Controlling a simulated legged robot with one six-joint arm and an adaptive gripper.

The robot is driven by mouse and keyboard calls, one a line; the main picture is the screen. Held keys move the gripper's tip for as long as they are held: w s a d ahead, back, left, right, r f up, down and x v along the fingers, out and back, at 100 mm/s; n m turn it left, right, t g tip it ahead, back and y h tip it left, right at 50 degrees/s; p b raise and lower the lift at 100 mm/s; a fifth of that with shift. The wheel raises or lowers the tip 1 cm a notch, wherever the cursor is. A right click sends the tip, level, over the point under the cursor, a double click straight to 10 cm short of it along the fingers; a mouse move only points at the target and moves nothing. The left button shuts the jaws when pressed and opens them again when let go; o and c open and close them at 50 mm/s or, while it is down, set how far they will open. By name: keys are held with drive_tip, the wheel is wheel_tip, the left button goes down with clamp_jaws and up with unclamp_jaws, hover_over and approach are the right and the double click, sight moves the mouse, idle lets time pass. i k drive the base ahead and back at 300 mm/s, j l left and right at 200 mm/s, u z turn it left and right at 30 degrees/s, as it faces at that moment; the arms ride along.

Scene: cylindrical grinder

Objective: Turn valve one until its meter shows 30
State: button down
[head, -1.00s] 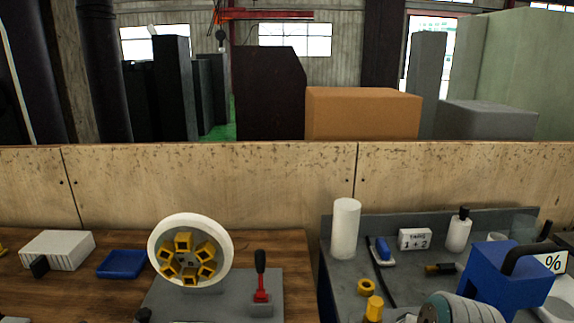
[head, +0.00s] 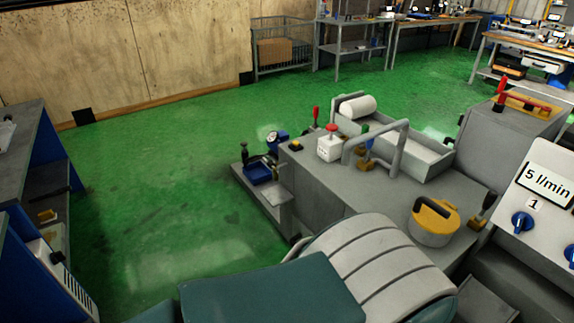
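A white panel (head: 549,180) stands at the right edge, partly cut off by the frame. Its meter (head: 550,184) reads "5 l/min". Below the meter is a small label "1", and under it a blue knob (head: 522,222), which I take as valve one. A second blue knob (head: 570,252) is cut off at the right edge; its label is not visible. My gripper is not in view, and nothing is seen touching the knob.
The grey grinder bed (head: 365,195) carries a yellow round part with a black handle (head: 434,222), a white box with a red knob (head: 330,145) and a trough (head: 400,140). Ribbed grey covers (head: 375,265) fill the front. Green floor (head: 160,180) is open at left.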

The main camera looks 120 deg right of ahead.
sight(521, 221)
drive_tip(key=j+z, duration=0.15)
drive_tip(key=z, duration=5.55)
